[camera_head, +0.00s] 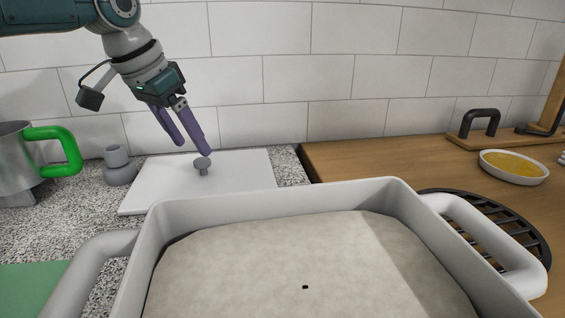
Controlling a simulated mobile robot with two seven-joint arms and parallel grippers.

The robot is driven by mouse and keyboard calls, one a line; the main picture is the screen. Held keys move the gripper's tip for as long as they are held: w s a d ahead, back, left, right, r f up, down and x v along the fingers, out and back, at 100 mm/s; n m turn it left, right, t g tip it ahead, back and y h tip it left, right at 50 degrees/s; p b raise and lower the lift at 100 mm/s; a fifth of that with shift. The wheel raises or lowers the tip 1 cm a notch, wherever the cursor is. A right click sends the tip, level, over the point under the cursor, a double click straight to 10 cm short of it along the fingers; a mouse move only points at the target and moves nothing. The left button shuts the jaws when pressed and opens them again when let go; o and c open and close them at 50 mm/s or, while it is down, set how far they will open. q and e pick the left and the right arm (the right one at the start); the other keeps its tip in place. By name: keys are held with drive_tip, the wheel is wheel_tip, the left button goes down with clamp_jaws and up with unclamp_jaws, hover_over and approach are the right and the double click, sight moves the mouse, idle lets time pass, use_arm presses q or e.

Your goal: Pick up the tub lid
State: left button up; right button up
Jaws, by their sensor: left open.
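The tub lid (238,177) looks like a flat white rectangular panel lying on the speckled counter by the wall. A small grey knob (203,163) stands up from it. My left gripper (195,148) comes down from the upper left, tilted, with its two purple fingers apart and empty. The fingertips are close above the knob; I cannot tell whether the right-hand finger touches it. My right gripper is out of view.
A large white tub (275,202) with side handles and a pale filling fills the foreground. A grey stopper-like piece (119,168) and a green-handled metal jug (18,158) stand left. A black rack (510,228) and a dish (513,163) are on the wooden top at right.

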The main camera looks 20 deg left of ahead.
sight(202, 160)
use_arm(q)
drive_tip(key=x, duration=0.2)
drive_tip(key=b+x, duration=0.1)
drive_tip(key=shift+s+d+f, duration=0.15)
drive_tip(key=shift+d, duration=0.1)
drive_tip(key=shift+w+f, duration=0.25)
drive_tip(key=shift+f, duration=0.1)
clamp_jaws()
